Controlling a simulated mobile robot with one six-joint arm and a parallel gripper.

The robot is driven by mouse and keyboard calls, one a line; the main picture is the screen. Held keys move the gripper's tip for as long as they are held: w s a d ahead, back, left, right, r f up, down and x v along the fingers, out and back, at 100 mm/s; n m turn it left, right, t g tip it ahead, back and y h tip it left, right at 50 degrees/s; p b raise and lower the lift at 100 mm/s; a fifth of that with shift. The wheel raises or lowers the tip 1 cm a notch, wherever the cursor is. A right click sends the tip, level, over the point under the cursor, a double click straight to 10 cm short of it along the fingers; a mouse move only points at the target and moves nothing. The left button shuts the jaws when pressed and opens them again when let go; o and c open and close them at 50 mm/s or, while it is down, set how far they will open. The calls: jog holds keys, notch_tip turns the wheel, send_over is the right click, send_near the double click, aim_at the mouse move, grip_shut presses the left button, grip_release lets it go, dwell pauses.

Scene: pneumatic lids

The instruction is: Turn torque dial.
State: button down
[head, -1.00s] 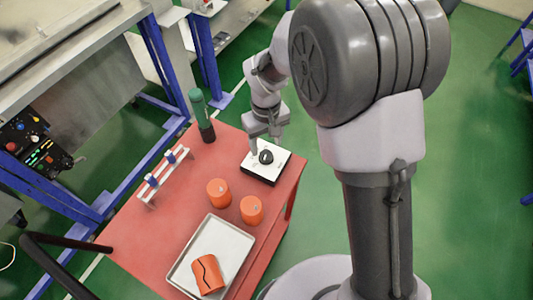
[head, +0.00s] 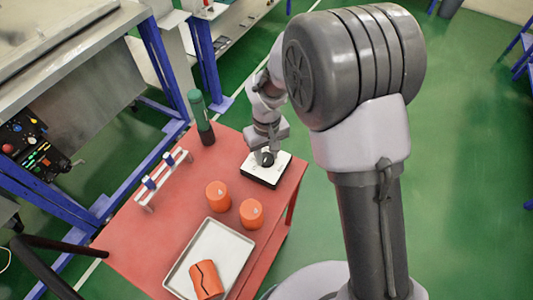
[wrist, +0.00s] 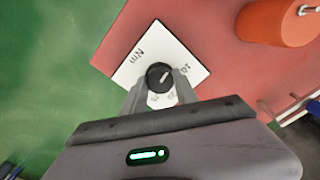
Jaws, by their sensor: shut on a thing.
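The torque dial is a black round knob with a pale pointer line (wrist: 159,76), on a white-topped box (head: 281,168) near the right edge of the red table. The white face shows "Nm" and number marks in the wrist view (wrist: 140,52). My gripper (head: 267,158) is down at the box, its fingers on either side of the knob. In the wrist view my gripper (wrist: 158,90) is shut on the dial. Its fingers hide part of the lower markings.
Two orange cylinders (head: 218,194) (head: 251,213) stand near the box. A tray (head: 240,237) holds an orange piece with a black wavy line (head: 206,280). A white rack with blue parts (head: 160,180) and a green-topped bottle (head: 200,117) stand to the left.

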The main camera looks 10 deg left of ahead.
aim_at(266, 157)
jog(key=shift+m, duration=0.3)
jog(key=m, duration=0.3)
jog(key=shift+m+b, duration=0.4)
jog(key=shift+m, duration=1.6)
jog(key=c, duration=0.9)
grip_release()
jog(key=shift+c, duration=0.2)
notch_tip(266, 157, up, 18)
jog(key=p, duration=0.6)
jog(key=shift+f+p, duration=0.25)
jog(key=shift+p, duration=0.05)
